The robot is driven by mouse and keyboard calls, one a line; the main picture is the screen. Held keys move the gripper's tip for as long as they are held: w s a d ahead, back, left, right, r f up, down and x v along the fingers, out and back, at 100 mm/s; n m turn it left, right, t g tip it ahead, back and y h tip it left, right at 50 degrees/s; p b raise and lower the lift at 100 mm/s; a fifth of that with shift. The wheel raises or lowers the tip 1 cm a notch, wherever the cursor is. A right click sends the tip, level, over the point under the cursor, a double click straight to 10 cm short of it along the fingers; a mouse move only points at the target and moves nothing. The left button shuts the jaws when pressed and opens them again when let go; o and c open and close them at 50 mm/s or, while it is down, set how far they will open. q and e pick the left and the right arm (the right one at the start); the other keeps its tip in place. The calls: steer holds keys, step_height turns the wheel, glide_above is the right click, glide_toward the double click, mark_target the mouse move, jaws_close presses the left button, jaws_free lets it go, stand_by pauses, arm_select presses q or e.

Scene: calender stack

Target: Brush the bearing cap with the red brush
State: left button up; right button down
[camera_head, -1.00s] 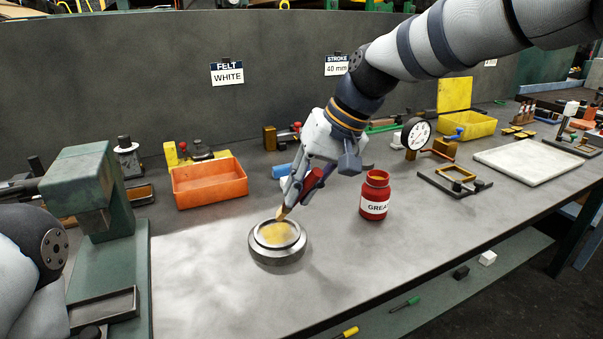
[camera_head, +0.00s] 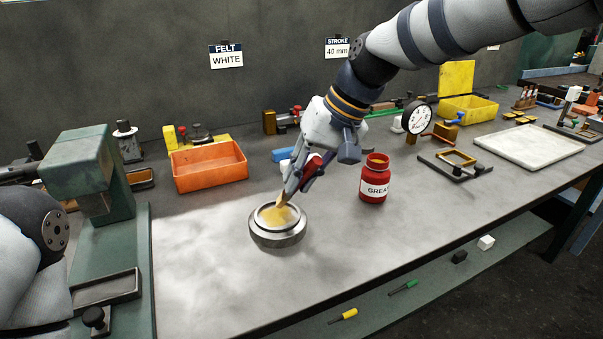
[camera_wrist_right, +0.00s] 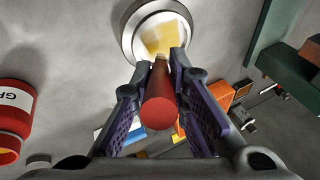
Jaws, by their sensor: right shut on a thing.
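The bearing cap (camera_head: 277,236) is a round metal piece lying on the grey bench, with yellow grease across its recessed top. It also shows at the top of the right wrist view (camera_wrist_right: 127,38). My right gripper (camera_head: 296,184) is shut on the red brush (camera_wrist_right: 158,108), tilted above the cap. The brush's pale bristles (camera_head: 282,200) reach down to the greased face and seem to touch it. The gripper fingers hide part of the red handle in the head view. My left gripper is out of view; only part of my left arm shows at the left edge.
A red grease jar (camera_head: 374,180) stands open to the right of the cap. An orange bin (camera_head: 208,168) is behind left, and a green press (camera_head: 88,180) stands at left. A white plate (camera_head: 530,146) lies at far right. The bench in front of the cap is clear.

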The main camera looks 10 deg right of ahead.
steer(key=shift+f, duration=0.25)
